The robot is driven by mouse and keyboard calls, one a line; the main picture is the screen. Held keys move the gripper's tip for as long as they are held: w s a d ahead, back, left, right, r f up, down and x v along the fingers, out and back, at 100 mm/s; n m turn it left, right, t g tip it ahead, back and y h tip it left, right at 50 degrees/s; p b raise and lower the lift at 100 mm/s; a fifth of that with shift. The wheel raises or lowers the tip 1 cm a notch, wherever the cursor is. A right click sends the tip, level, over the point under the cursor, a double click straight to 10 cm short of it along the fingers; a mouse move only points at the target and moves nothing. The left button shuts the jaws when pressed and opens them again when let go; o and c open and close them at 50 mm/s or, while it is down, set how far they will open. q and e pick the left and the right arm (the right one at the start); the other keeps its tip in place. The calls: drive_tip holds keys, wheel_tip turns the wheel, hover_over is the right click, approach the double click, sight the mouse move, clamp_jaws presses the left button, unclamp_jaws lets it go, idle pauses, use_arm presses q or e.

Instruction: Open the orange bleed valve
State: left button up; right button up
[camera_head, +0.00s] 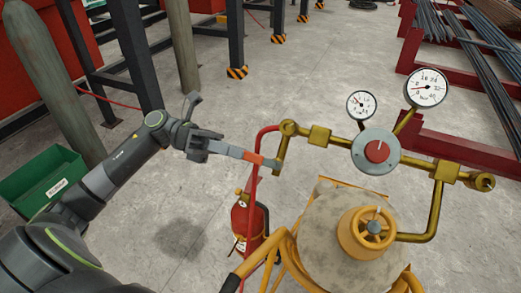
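A short orange piece (253,157), probably the bleed valve's handle, sits at the left end of the brass pipework (281,150). My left gripper (216,143) reaches in from the left, level with it. A pale grey bar runs from the jaws to the orange piece. I cannot tell whether this bar belongs to the handle or whether the jaws grip it. A yellow-orange handwheel (374,228) sits on top of the tank. My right gripper is out of view.
A red hose (255,185) hangs beside the orange piece. Two gauges (427,88) (361,105) and a red knob (376,151) stand on the pipework. A red extinguisher (248,222) stands below.

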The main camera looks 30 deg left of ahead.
sight(261, 160)
use_arm(q)
drive_tip(key=d+p, duration=0.2)
drive_tip(key=d, duration=0.4)
drive_tip(key=shift+w, duration=0.2)
drive_tip(key=shift+c, duration=0.5)
clamp_jaws()
